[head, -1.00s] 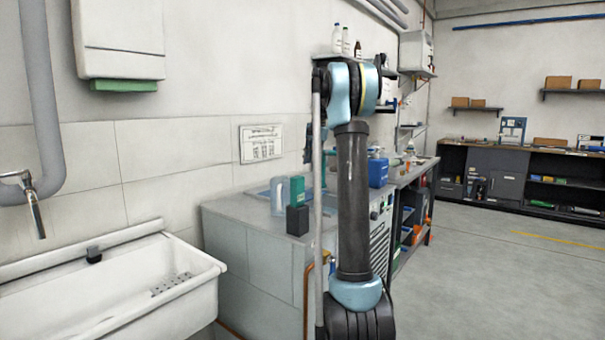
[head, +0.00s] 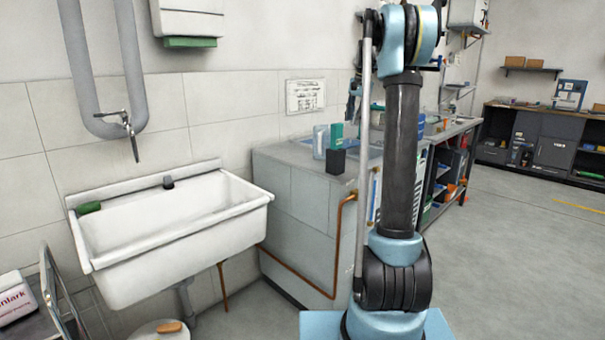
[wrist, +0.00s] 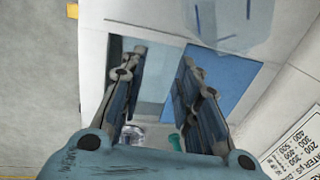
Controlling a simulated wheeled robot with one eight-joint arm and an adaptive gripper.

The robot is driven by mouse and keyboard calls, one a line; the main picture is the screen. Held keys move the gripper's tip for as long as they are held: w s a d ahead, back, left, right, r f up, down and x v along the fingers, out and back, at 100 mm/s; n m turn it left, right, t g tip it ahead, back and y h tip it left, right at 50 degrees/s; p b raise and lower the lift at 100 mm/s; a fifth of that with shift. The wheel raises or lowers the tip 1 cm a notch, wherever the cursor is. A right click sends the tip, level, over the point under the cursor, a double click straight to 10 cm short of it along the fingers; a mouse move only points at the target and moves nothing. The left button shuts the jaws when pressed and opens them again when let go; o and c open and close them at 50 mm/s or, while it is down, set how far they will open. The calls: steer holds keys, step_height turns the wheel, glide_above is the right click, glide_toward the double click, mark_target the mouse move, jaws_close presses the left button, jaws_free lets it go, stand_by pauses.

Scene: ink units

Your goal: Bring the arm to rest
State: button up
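My arm stands upright in the head view, right of the middle, in front of the bench. Its upper joint reaches the top edge of the picture. In the wrist view my gripper (wrist: 163,58) has its two fingers apart with a clear gap between them and nothing held. The fingers are over a light surface with blue areas (wrist: 232,76). A clear container (wrist: 228,22) is beyond the fingers at the upper right, apart from them. In the head view I cannot make out the fingers clearly.
A white sink (head: 180,235) stands left of the grey bench (head: 295,200). A clear jug (head: 320,142), a green box (head: 336,132) and a black block (head: 335,161) stand on the bench. Open floor (head: 520,260) lies to the right.

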steer(key=s+a+f+n, duration=0.1)
steer(key=s+f+n, duration=0.15)
steer(key=s, duration=1.15)
steer(key=s+a+f+n, duration=0.15)
steer(key=s+f, duration=0.25)
steer(key=s, duration=1.1)
steer(key=s+f+n+h, duration=0.1)
steer(key=s+f+n, duration=0.4)
steer(key=s+f, duration=1.6)
steer(key=s, duration=0.2)
steer(key=shift+s+f+t+h, duration=0.25)
steer(key=shift+s+t+h, duration=0.05)
steer(key=shift+s, duration=0.05)
steer(key=shift+w+f, duration=0.2)
steer(key=shift+w, duration=0.25)
